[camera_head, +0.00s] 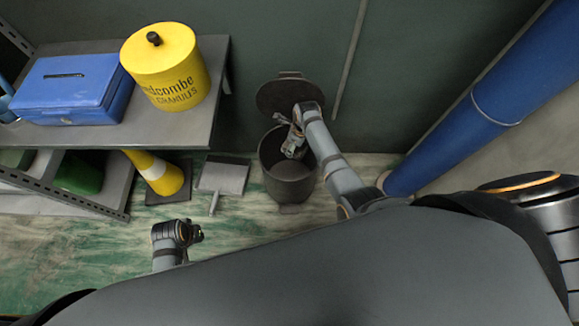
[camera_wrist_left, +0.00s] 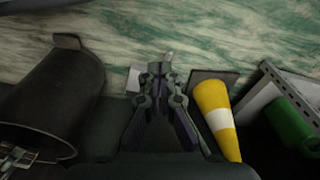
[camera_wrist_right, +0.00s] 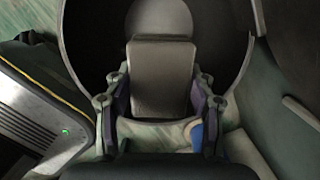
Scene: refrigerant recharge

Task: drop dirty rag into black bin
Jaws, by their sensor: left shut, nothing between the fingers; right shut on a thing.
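The black bin (camera_head: 287,187) stands on the floor against the wall with its lid (camera_head: 276,96) raised. It also shows at the left of the left wrist view (camera_wrist_left: 50,95). My right gripper (camera_head: 292,150) is at the bin's mouth. In the right wrist view, my right gripper (camera_wrist_right: 160,85) is shut on a flat grey-brown piece, which I take for the dirty rag (camera_wrist_right: 161,78); the dark round bin lies behind it. The rag is hard to make out in the head view. My left gripper (camera_head: 198,233) is shut and empty, low over the floor; its fingers (camera_wrist_left: 164,72) meet in the left wrist view.
A grey shelf (camera_head: 190,130) at left holds a blue box (camera_head: 75,88) and a yellow drum (camera_head: 166,65). A yellow-white cone (camera_head: 160,172) and a dustpan (camera_head: 223,176) lie between shelf and bin. A blue pipe (camera_head: 480,105) rises at right.

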